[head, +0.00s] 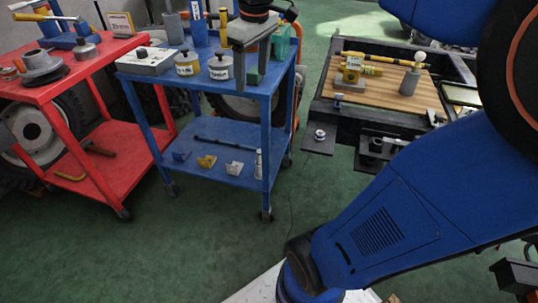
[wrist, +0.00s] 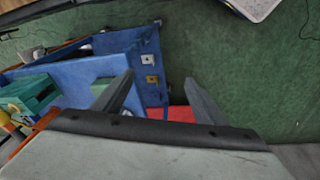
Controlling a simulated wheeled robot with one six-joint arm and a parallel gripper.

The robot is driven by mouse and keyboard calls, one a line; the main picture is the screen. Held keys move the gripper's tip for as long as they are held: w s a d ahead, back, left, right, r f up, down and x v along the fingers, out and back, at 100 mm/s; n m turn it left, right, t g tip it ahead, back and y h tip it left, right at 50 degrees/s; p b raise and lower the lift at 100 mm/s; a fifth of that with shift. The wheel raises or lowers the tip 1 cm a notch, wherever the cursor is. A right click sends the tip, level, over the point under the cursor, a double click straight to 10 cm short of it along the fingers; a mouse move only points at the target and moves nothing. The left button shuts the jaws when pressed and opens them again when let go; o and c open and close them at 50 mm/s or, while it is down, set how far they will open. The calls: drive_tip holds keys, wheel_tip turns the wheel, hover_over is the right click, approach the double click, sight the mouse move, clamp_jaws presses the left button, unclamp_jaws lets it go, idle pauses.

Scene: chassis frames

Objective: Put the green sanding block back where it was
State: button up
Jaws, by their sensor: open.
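My gripper (head: 252,76) is over the right part of the blue cart's top (head: 206,80), fingers pointing down. In the wrist view its two fingers (wrist: 160,77) are apart with nothing between them. A green piece (head: 256,78) shows by the fingers in the head view, partly hidden by them. It may be the green sanding block, but I cannot tell for sure. A teal-green box-like thing (head: 283,40) stands at the cart's back right.
White-and-yellow canisters (head: 187,63) and a grey box (head: 149,60) crowd the blue cart's top. Brackets (head: 206,161) lie on its lower shelf. A red cart (head: 110,165) stands left. A bench with a wooden board (head: 395,97) stands right. Green floor between is clear.

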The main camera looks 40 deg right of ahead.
drive_tip(key=s+a+f+m+t, duration=0.1)
drive_tip(key=s+a+f+m, duration=0.1)
drive_tip(key=s+f, duration=0.4)
drive_tip(key=s+a+f+m+t, duration=0.1)
drive_tip(key=s+a+f+m, duration=0.1)
drive_tip(key=s+a+f, duration=0.2)
drive_tip(key=s+f, duration=0.3)
drive_tip(key=s, duration=0.3)
drive_tip(key=shift+s+f+t, duration=0.2)
drive_tip(key=shift+f+t, duration=0.1)
